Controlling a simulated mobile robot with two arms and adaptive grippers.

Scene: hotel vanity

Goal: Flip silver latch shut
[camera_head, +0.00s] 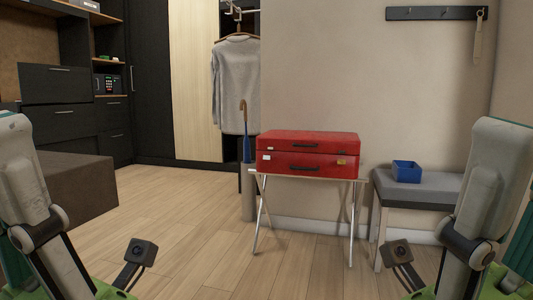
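A red suitcase (281,163) lies flat on a folding stand (354,207) ahead of me. A thin seam runs between its upper and lower halves, so the lid looks down or nearly down. A small pale patch (267,157) shows at the left of its front and a gold-coloured patch (341,162) at the right. I cannot tell at this size which is the silver latch or whether a latch is open or shut. A dark handle is on the front. My two arms show at the left and right edges, well short of the suitcase; neither gripper's fingers show.
A grey-topped bench (428,186) with a blue box (406,171) stands right of the stand. A blue umbrella (247,149) stands at its left. A brown block-shaped seat (65,190) and dark cabinets are on the left. The wooden floor before the stand is clear.

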